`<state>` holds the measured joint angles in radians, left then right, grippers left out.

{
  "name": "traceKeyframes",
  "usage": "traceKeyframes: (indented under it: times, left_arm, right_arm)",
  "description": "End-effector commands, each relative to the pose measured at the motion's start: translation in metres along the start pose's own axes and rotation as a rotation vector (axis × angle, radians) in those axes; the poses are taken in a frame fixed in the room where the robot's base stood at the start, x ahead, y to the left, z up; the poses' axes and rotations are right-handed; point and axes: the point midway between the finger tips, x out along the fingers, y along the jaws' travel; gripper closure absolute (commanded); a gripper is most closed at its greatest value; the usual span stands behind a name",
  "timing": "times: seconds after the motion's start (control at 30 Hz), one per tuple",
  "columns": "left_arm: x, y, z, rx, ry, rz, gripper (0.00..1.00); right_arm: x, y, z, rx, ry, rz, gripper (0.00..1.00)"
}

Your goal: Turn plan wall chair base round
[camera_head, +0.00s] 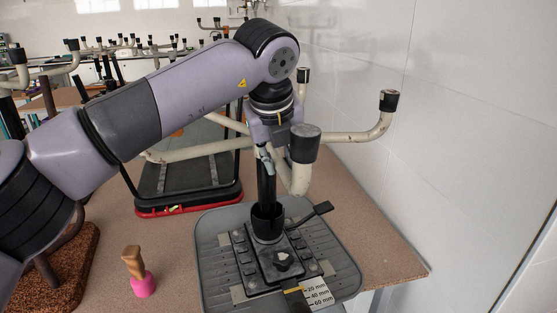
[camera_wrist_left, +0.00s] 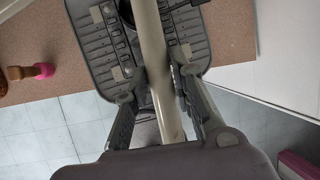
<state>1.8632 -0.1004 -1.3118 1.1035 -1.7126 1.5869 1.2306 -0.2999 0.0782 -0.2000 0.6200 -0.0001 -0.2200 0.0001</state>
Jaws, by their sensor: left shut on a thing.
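The chair base is a set of cream tubes with black end caps, standing on a dark post (camera_head: 266,185) in a grey ribbed tray (camera_head: 215,262). One tube of the chair base (camera_head: 365,134) bends up at the right, near the white wall (camera_head: 480,130). Another tube ends in a large black cap nearest the head camera. My left gripper (camera_head: 268,152) reaches over the post from the left; its fingers are partly hidden. In the left wrist view my left gripper (camera_wrist_left: 162,80) is shut on a cream tube of the chair base (camera_wrist_left: 155,50), one finger on each side. My right gripper is out of view.
A black stand with a red edge (camera_head: 190,206) is behind the tray. A wooden-handled pink tool (camera_head: 140,272) stands at the table's front left. A millimetre scale card (camera_head: 317,293) lies at the tray's front. More cream chair bases fill the back left. The table's right part is clear.

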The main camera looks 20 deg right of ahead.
Motion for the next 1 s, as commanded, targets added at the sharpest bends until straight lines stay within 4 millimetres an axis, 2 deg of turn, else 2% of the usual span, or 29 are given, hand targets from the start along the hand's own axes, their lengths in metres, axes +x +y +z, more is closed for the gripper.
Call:
traceKeyframes:
  times: [0.23,0.27,0.53,0.87,1.0]
  left_arm:
    - [-0.002,0.001,0.003,-0.004,-0.006,-0.002,1.00]
    - [-0.002,0.001,0.003,-0.004,-0.006,-0.002,0.76]
    - [-0.001,0.000,0.001,-0.001,-0.003,-0.001,0.58]
    - [-0.002,0.000,0.001,0.000,-0.001,-0.001,0.57]
    - [-0.015,0.000,0.001,0.000,-0.004,-0.002,0.57]
  right_arm:
    - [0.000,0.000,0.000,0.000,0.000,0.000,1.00]
    - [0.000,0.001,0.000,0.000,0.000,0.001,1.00]
    - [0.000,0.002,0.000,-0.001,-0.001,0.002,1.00]
    - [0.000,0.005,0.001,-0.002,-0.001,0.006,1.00]
    - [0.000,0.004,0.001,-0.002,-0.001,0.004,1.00]
